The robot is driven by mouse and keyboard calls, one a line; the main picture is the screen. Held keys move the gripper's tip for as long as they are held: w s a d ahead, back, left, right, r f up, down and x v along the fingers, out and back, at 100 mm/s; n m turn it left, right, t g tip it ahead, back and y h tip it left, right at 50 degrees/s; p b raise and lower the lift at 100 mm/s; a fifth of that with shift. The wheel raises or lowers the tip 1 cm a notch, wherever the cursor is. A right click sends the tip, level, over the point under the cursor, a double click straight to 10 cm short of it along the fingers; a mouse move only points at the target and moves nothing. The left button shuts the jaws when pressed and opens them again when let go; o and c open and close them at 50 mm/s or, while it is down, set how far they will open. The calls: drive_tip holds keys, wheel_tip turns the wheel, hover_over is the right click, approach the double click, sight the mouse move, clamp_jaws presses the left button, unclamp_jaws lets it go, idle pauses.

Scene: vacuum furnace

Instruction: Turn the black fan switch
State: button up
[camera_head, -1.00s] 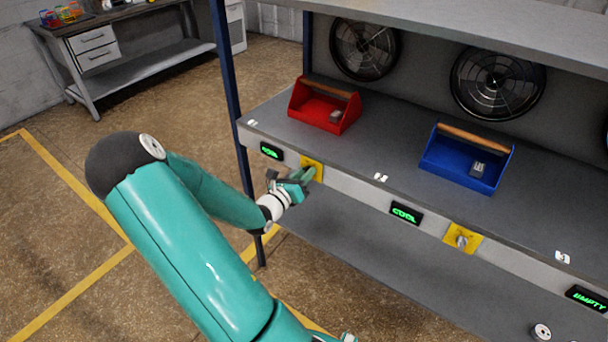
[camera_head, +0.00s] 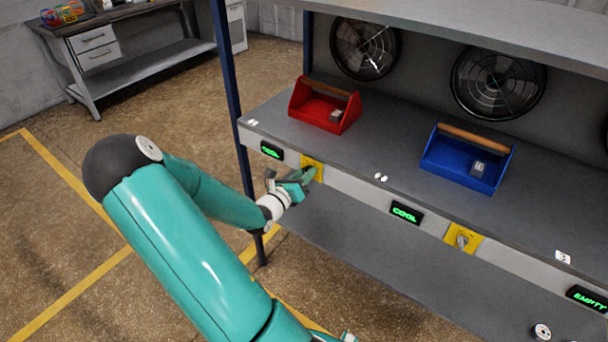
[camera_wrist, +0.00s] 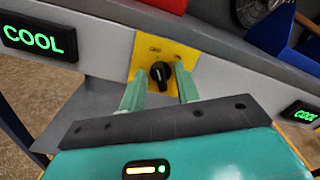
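The black fan switch (camera_wrist: 160,73) is a round knob on a yellow plate (camera_wrist: 164,49), seen in the wrist view. Its pale pointer mark looks roughly upright, and small labels above it are too blurred to read. My gripper (camera_wrist: 159,80) is open, with one teal finger to the left and one to the right of the knob. I cannot tell whether either finger touches it. In the head view, my gripper (camera_head: 304,178) is at the shelf's front edge, in front of the left yellow plate (camera_head: 313,162), and hides the knob.
A green-lit COOL display (camera_head: 271,150) is left of the plate; another COOL display (camera_head: 405,212) and a second yellow plate (camera_head: 461,238) with a grey knob are to the right. A red toolbox (camera_head: 316,112) and blue toolbox (camera_head: 455,172) sit above, before wall fans (camera_head: 497,83).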

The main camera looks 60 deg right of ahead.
drive_tip(key=w+a, duration=0.2)
drive_tip(key=a, duration=1.1)
drive_tip(key=shift+a, duration=0.35)
drive_tip(key=shift+w, duration=0.1)
drive_tip(key=a+r+m+t+y, duration=0.2)
drive_tip(key=a+r+m+y, duration=0.4)
drive_tip(key=a, duration=0.5)
drive_tip(key=a+r+m+t+y, duration=0.3)
drive_tip(key=a+r+m+y, duration=0.3)
drive_tip(key=a+m, duration=0.3)
drive_tip(key=w+a+r+m+t+y, duration=0.1)
drive_tip(key=a+r+m+t+y, duration=0.2)
drive_tip(key=a, duration=1.2)
wheel_tip(320, 180, up, 6)
drive_tip(key=m+y, duration=0.2)
drive_tip(key=m, duration=0.2)
drive_tip(key=shift+a+f+y, duration=0.2)
drive_tip(key=shift+f+y, duration=0.05)
drive_tip(key=shift+y, duration=0.15)
